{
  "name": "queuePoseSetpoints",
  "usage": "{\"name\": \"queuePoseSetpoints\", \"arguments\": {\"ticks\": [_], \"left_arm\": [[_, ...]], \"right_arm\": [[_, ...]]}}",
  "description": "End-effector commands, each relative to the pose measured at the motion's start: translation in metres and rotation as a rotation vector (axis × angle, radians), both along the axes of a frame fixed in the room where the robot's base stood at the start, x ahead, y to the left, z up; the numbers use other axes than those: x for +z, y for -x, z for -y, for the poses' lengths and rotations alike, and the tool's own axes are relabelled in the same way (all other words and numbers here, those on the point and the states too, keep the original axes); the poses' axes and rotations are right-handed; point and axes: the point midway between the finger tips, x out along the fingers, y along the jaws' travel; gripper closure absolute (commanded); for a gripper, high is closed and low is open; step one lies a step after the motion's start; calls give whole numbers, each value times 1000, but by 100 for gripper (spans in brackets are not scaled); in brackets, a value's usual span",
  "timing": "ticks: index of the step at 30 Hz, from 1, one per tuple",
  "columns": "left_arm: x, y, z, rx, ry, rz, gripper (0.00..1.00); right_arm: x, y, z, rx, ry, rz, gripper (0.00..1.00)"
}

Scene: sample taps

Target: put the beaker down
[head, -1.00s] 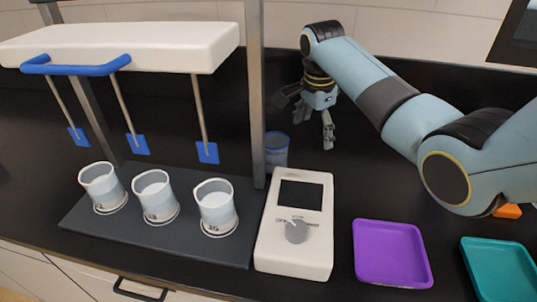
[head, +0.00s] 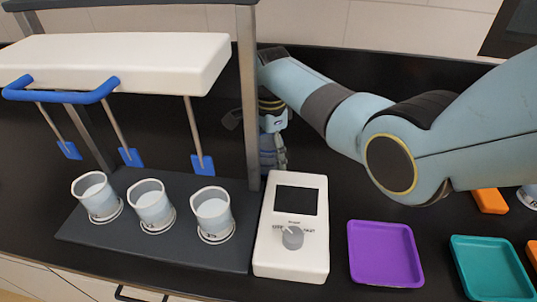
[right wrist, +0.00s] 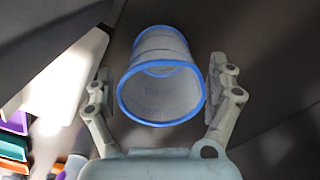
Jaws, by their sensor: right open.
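A beaker with a blue rim (right wrist: 160,95) lies between the two open fingers of my right gripper (right wrist: 160,78) in the right wrist view. Its open mouth faces the camera and its inside looks empty. In the head view my right gripper (head: 272,152) is behind the white control box, beside the metal post, and largely hides the beaker. My left gripper is not in view.
Three white beakers (head: 213,215) stand on the dark stirrer base (head: 85,232) under blue paddles. The white control box (head: 292,245) is in front of my right gripper. A purple tray (head: 385,255) and a teal tray (head: 492,268) lie at right, with an orange piece (head: 490,201) behind.

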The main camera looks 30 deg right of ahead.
Motion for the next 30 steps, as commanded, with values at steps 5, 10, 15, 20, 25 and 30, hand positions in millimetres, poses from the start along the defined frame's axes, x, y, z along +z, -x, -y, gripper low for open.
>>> {"name": "queuePoseSetpoints", "arguments": {"ticks": [5, 10, 15, 20, 25, 30], "left_arm": [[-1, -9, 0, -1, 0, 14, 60], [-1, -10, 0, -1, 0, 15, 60], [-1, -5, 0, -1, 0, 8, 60], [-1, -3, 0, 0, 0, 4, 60], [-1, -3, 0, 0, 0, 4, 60], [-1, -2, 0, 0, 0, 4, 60]], "right_arm": [[-12, 0, 0, 0, 0, 0, 11], [-12, 0, 0, 0, 0, 1, 11], [-12, 0, 0, 0, 0, 1, 33], [-12, 0, 0, 0, 0, 1, 54], [-12, 0, 0, 0, 0, 1, 61], [-12, 0, 0, 0, 0, 1, 65]]}}
